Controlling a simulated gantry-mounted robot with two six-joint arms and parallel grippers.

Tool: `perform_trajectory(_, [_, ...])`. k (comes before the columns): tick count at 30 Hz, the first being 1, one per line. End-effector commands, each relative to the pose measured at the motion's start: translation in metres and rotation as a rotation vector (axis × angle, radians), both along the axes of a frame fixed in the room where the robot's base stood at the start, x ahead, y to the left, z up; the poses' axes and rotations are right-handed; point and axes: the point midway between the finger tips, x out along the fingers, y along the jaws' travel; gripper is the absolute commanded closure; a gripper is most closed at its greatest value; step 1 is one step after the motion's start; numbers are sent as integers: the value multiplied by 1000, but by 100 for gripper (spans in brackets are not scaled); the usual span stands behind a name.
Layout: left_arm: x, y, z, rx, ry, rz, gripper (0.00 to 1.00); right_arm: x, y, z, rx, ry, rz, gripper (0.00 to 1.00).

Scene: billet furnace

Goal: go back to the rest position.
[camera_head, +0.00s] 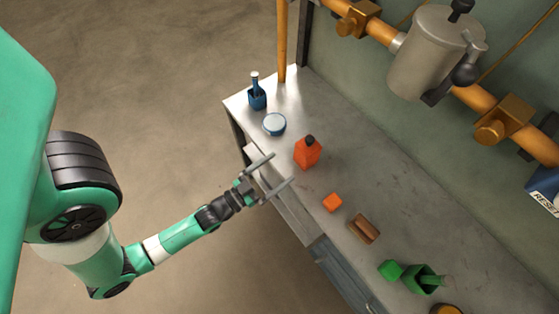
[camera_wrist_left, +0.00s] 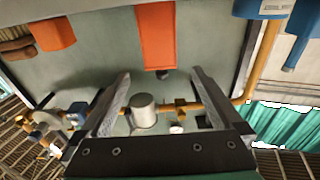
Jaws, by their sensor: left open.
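My left gripper (camera_head: 282,168) is open, with nothing between its fingers. It is at the front edge of the grey metal workbench (camera_head: 330,160), just in front of the orange bottle (camera_head: 307,153) and apart from it. In the left wrist view both fingers (camera_wrist_left: 160,76) stand wide apart, and the orange bottle (camera_wrist_left: 157,35) shows beyond them. My right gripper is in neither view.
Along the bench stand a blue holder (camera_head: 257,97), a round blue-rimmed dish (camera_head: 274,124), an orange cube (camera_head: 332,202), a brown block (camera_head: 364,229), a green cube (camera_head: 390,270) and a green container (camera_head: 421,279). A pipe with a grey canister (camera_head: 424,55) runs behind. Floor left of the bench is clear.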

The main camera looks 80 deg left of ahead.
Motion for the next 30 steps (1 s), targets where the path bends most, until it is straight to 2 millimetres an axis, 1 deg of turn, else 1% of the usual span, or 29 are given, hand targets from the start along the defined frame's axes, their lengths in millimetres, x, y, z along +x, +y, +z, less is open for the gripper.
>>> perform_trajectory(19, [-2, -2, -1, -1, 1, -3, 0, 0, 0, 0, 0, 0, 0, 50])
perform_trajectory(22, [2, -5, 4, 2, -7, -19, 0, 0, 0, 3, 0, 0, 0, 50])
perform_trajectory(23, [7, -6, 10, 8, -20, -28, 0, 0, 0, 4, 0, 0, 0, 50])
perform_trajectory(26, [40, -7, 43, 42, -104, -69, 0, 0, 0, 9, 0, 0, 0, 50])
perform_trajectory(27, [57, -8, 65, 62, -157, -88, 0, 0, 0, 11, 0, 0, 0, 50])
perform_trajectory(29, [83, -11, 107, 96, -253, -121, 0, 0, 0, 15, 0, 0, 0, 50])
perform_trajectory(30, [99, -15, 139, 116, -327, -141, 0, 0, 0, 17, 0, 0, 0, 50])
